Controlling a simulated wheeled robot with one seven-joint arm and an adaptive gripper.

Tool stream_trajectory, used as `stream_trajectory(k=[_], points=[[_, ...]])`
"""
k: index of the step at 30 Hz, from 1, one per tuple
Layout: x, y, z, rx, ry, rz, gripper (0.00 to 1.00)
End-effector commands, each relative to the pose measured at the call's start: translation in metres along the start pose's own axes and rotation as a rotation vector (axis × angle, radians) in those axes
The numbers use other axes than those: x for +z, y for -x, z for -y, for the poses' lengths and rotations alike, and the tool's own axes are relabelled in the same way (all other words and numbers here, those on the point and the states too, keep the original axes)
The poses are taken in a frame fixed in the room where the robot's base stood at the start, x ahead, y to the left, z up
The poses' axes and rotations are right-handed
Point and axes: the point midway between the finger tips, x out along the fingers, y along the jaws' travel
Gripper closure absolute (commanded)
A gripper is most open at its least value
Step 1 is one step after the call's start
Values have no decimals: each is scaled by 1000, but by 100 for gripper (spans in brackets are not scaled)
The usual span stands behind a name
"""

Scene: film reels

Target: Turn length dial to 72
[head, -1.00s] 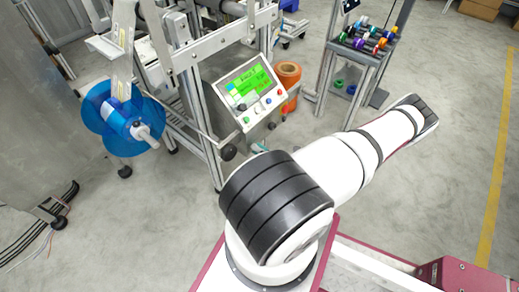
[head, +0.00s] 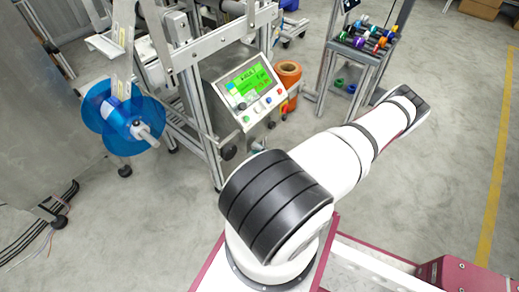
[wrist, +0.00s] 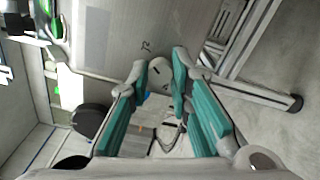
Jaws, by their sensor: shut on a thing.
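In the wrist view my gripper (wrist: 160,68) has its teal-padded fingers closed in around a small pale round dial (wrist: 160,72) on a grey panel face (wrist: 110,35). The fingertips sit on both sides of the dial and hold it. A small dark mark shows on the dial, and markings are printed on the panel just beyond it, too small to read. In the head view the control box (head: 250,90) has a lit green screen and several coloured buttons; the screen's figures are too blurred to read surely. My gripper and the dial cannot be made out in the head view.
A blue reel (head: 118,125) is mounted left of the control box. An orange roll (head: 288,73) stands behind it. A rack with coloured spools (head: 368,40) is at the back right. A metal frame leg (wrist: 255,92) lies right of the fingers. The floor at right is open.

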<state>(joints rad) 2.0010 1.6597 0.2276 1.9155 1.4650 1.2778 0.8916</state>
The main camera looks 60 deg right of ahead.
Motion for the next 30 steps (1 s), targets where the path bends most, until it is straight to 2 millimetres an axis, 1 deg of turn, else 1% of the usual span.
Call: stream_trajectory(k=[1,2,3,4,5,13,17,20,30], points=[[2,0,1,-4,2,2,100],[2,0,1,-4,2,2,79],[2,0,1,-3,3,2,70],[1,0,1,-3,2,2,63],[1,0,1,-3,2,2,60],[1,0,1,-2,2,1,60],[1,7,1,-2,2,2,60],[1,21,1,-3,3,2,60],[1,88,1,-4,2,3,60]])
